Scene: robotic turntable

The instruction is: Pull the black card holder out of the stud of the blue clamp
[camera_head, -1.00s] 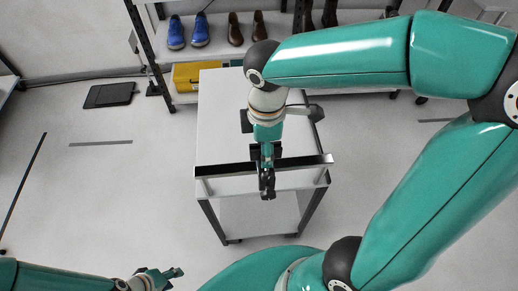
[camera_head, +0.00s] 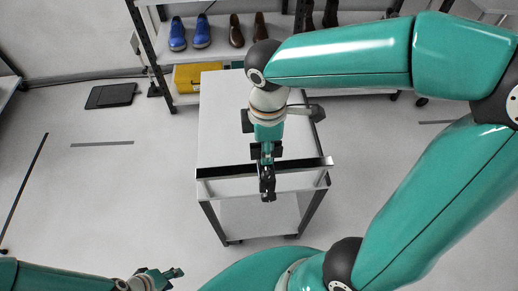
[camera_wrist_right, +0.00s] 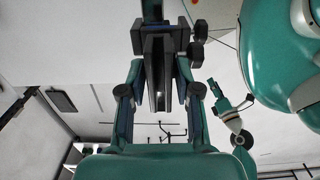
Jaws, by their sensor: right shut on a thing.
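My right gripper (camera_head: 266,160) is above the near edge of the white cart, pointing down the picture. In the right wrist view, its two teal fingers (camera_wrist_right: 158,92) are shut on a dark upright piece, which I take for the black card holder (camera_wrist_right: 153,75). The small dark blocks beside it may belong to the clamp. I cannot make out a blue clamp or its stud. Dark parts also show at the fingertips in the head view, too small to tell apart. My left gripper (camera_head: 172,275) is low at the left, empty, with its fingers apart.
The white cart (camera_head: 220,120) has a black bar (camera_head: 220,172) along its near edge. Behind it is a shelf with blue shoes (camera_head: 178,34), brown shoes (camera_head: 236,31) and a yellow box (camera_head: 190,76). The floor left of the cart is mostly clear, with a dark flat pad (camera_head: 111,96).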

